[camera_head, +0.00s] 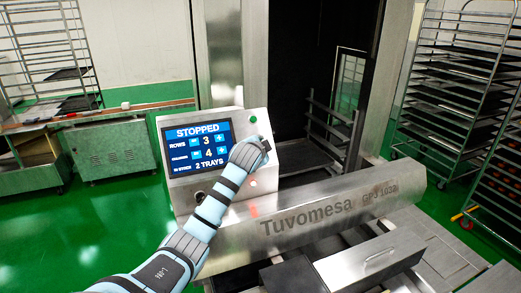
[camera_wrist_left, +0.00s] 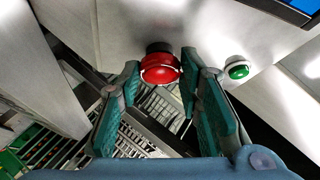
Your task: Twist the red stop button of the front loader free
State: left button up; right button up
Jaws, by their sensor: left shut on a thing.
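The red stop button (camera_wrist_left: 160,69) shows in the left wrist view as a round red head on a dark collar, mounted on the grey metal panel. My left gripper (camera_wrist_left: 161,63) has its two teal-padded fingers on either side of the button and is shut on it. In the head view my left arm reaches to the right side of the control panel (camera_head: 177,188) and hides the button. The panel's blue screen (camera_head: 198,147) reads STOPPED, with rows 3, a 4 below it, and 2 trays. My right gripper is in neither view.
A green button (camera_wrist_left: 238,70) sits right of the red one. The loader's metal front, marked Tuvomesa (camera_head: 310,218), lies below the panel. A tall tray rack (camera_head: 455,95) stands at the right, another rack (camera_head: 50,50) at the far left. Green floor is open at left.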

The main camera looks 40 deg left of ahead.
pick_arm(q)
jog(key=shift+r+m+g+h, duration=0.15)
jog(key=shift+m+g+h, duration=0.25)
jog(key=shift+m, duration=0.7)
jog(key=shift+r+m+g+h, duration=0.1)
jog(key=shift+m+g+h, duration=0.1)
jog(key=shift+m+h, duration=0.65)
jog(key=shift+m+y, duration=0.25)
jog(key=shift+m, duration=0.1)
jog(key=o, duration=1.1)
jog(key=shift+a, duration=0.1)
jog(key=shift+c, duration=0.2)
jog(key=shift+o, duration=0.6)
jog(key=shift+w+a+f, duration=0.2)
jog(key=shift+w+f, duration=0.05)
jog(key=shift+f, duration=0.05)
jog(key=shift+s+d+r, duration=0.2)
jog(key=shift+s+r, duration=0.1)
jog(key=v, duration=1.1)
